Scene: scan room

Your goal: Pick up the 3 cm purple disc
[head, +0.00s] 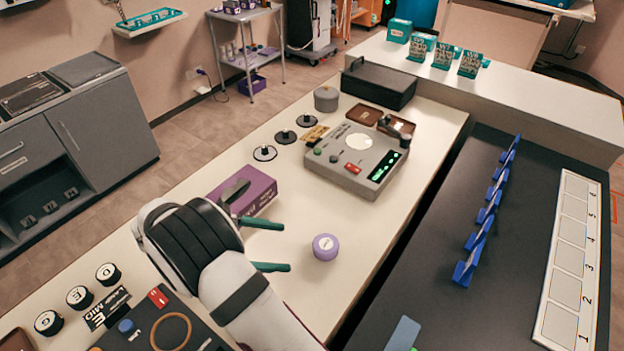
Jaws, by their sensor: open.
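The purple disc (326,247) is a short purple cylinder with a pale round label on top. It stands alone on the cream counter (350,215), near the counter's right edge. My gripper (276,246) is just left of the disc, with its two teal fingers apart and pointing toward it. The gripper is open and nothing shows between the fingers. The disc appears clear of the fingertips. My white arm comes in from the bottom and hides part of the counter.
A purple box (258,193) lies close behind my gripper. A grey device (357,160) with a lit display stands farther back. Several black discs (79,297) sit at the lower left. Blue upright holders (480,228) line the dark surface at right. Bare counter surrounds the purple disc.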

